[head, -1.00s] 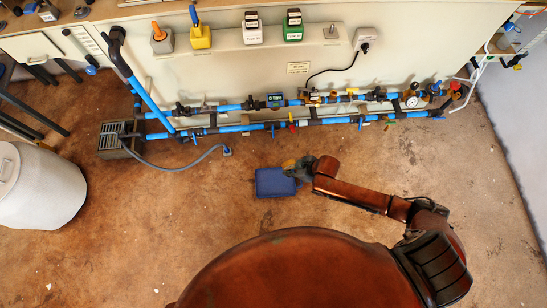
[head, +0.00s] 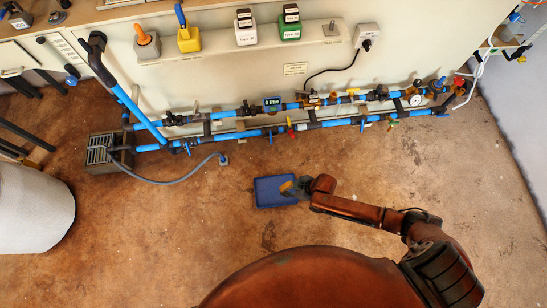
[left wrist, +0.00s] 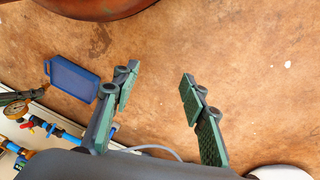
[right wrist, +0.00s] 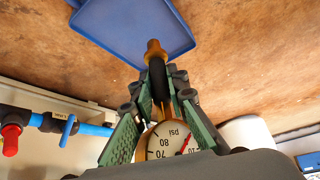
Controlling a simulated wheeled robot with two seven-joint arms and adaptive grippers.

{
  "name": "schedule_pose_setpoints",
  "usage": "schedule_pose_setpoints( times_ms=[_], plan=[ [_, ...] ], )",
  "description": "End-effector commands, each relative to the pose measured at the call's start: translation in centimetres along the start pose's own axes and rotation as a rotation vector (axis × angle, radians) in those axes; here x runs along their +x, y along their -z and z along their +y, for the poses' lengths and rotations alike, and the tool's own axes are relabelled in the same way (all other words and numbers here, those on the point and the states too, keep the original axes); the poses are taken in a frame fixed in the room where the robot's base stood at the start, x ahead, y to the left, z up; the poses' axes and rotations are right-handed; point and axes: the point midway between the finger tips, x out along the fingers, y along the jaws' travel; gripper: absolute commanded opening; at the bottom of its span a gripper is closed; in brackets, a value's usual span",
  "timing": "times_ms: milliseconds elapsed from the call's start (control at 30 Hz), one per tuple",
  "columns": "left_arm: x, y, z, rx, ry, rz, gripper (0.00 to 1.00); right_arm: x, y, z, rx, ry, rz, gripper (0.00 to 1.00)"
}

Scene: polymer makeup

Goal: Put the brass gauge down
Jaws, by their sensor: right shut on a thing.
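The brass gauge (right wrist: 172,138) has a white psi dial and a brass stem. My right gripper (right wrist: 160,88) is shut on it, and the stem points away from the gripper, over the tray's near edge in that view. In the head view my right gripper (head: 299,188) is at the right side of the blue tray (head: 266,193), with the brass gauge tip (head: 286,186) over the tray. I cannot tell whether it touches. The tray also shows in the left wrist view (left wrist: 73,78), on the floor. My left gripper (left wrist: 158,82) is open and empty; the head view does not show it.
A blue pipe run (head: 230,138) with valves and another gauge (head: 415,99) lines the bench wall. A grey drain box (head: 108,154) with a hose is at left. A white drum (head: 30,210) stands at the left edge. The floor around the tray is clear.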

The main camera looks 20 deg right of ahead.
Motion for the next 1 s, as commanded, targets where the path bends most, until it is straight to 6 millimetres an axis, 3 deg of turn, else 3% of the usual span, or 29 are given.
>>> schedule_pose_setpoints(
  times_ms=[100, 400, 767, 1000],
  plan=[
    [3.2, 1.0, 0.9, -0.002, -0.034, 0.077, 0.40, 2.4, 0.5, 0.8, 0.002, 0.004, -0.004, 0.00],
    [8.6, 3.6, 2.4, -0.023, -0.089, 0.292, 0.40, 7.1, 0.7, 2.2, 0.003, 0.004, -0.003, 0.00],
    [10.6, 3.3, 1.1, 0.004, -0.061, 0.377, 0.40, 9.1, 1.1, 3.0, 0.002, 0.001, -0.001, 0.00],
    [12.4, 2.7, 0.2, 0.032, -0.050, 0.456, 0.40, 11.2, -0.5, 3.0, 0.001, 0.002, -0.004, 0.00]
  ],
)
